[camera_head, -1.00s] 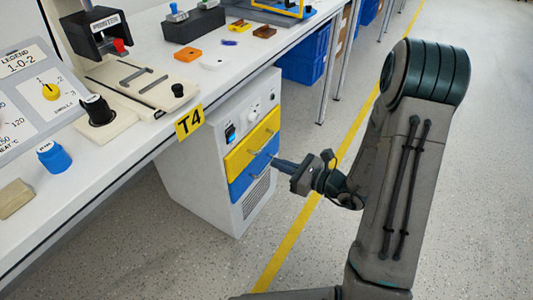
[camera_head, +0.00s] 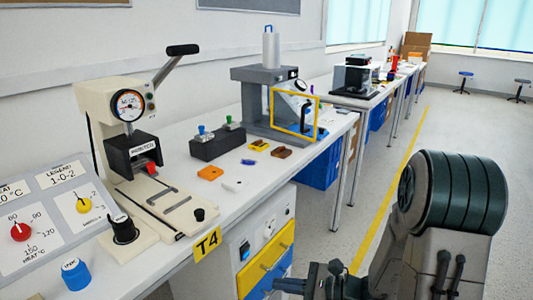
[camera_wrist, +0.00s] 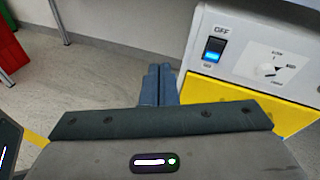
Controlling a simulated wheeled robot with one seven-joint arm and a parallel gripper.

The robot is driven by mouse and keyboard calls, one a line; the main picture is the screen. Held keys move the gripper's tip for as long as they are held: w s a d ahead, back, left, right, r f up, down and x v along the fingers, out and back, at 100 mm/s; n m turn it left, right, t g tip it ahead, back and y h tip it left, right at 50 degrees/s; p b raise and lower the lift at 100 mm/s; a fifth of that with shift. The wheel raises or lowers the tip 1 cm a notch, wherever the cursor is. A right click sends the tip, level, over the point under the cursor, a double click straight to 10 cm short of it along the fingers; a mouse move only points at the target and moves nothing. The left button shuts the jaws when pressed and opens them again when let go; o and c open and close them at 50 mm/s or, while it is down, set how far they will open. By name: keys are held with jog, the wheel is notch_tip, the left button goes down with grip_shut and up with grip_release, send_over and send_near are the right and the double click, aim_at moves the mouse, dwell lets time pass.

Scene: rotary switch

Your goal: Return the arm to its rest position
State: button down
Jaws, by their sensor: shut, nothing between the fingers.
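My gripper (camera_head: 282,286) is at the bottom edge of the head view, in front of the drawer cabinet (camera_head: 228,283) under the bench. Its blue fingers (camera_wrist: 158,85) are together and empty in the wrist view. My arm is bent, with its dark ribbed elbow high at the right of the head view. On the panel at the left are a yellow rotary knob (camera_head: 84,205) and a red rotary knob (camera_head: 20,231). The wrist view shows the cabinet's lit blue switch (camera_wrist: 213,50) and a white dial (camera_wrist: 267,69) right of the fingers.
The yellow drawer (camera_head: 266,260) is close to my gripper.

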jog(key=s+r+n+g+h+p, duration=0.3)
jog(key=s+r+n+p, duration=0.2)
jog(key=r, duration=0.3)
jog(key=s+r+n+g+h+p, duration=0.2)
jog(key=s+r+n+g+p, duration=0.2)
jog(key=s+r+n+p, duration=0.3)
jog(key=d+r+n+t+h+p, duration=0.2)
jog(key=d+r+h+p, duration=0.3)
jog(key=r, duration=0.5)
jog(key=d+r+n+t+h+p, duration=0.2)
jog(key=d+r+n+h+p, duration=0.2)
jog(key=r+p, duration=0.3)
notch_tip(320, 180, up, 3)
jog(key=shift+s+d+r+n+t+h, duration=0.1)
jog(key=shift+s+d+n+t+h, duration=0.3)
jog(key=shift+d+n, duration=0.3)
jog(key=shift+a, duration=0.2)
